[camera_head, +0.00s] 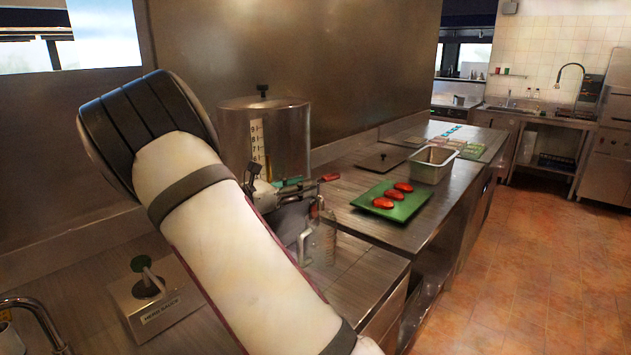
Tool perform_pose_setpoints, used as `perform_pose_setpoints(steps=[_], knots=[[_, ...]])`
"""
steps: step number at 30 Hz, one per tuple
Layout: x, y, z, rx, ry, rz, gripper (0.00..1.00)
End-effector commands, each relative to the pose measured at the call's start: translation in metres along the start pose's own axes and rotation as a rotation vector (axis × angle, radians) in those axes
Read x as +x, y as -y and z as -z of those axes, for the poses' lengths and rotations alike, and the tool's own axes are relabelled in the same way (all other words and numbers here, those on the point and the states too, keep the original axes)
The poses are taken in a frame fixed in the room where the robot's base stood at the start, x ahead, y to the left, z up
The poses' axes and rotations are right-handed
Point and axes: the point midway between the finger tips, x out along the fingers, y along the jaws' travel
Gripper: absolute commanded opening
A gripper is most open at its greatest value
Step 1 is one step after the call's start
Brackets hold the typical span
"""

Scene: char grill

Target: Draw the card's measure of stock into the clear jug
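A steel stock urn (283,140) stands against the back wall, with a pale numbered gauge strip (257,142) on its front; I can read 9, 8 and 7, but the level is unclear. Near its base are a teal-handled part (288,183) and a red-tipped part (329,177). The clear jug (321,243) stands on the counter in front of the urn, partly behind my arm. I cannot make out a measure card.
A sloped steel box (160,305) with a green knob and a small label sits at the front left. To the right are a green board (400,208) with three red items, a steel pan (432,166) and a dark flat plate (381,160). Floor on the right is clear.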

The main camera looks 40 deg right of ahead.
Motion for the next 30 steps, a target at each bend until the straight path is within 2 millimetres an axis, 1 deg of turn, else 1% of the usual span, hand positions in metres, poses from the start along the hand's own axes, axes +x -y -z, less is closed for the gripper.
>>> perform_pose_setpoints(steps=[1,4,13,14,15,17,18,19,30], knots=[[-0.006,0.000,0.000,0.001,-0.001,-0.001,0.38],[-0.013,0.000,0.000,0.001,0.000,0.000,0.38],[-0.016,0.000,0.000,0.000,0.000,0.000,0.38],[-0.016,0.000,0.000,0.000,0.000,0.000,0.36],[-0.016,0.000,0.000,0.001,-0.001,0.001,0.27],[-0.015,0.001,0.000,0.004,-0.005,0.002,0.13],[-0.015,0.002,0.000,0.008,-0.010,0.005,0.04],[-0.015,0.004,-0.001,0.013,-0.017,0.008,0.00],[-0.011,0.036,0.002,0.133,-0.169,0.084,0.00]])
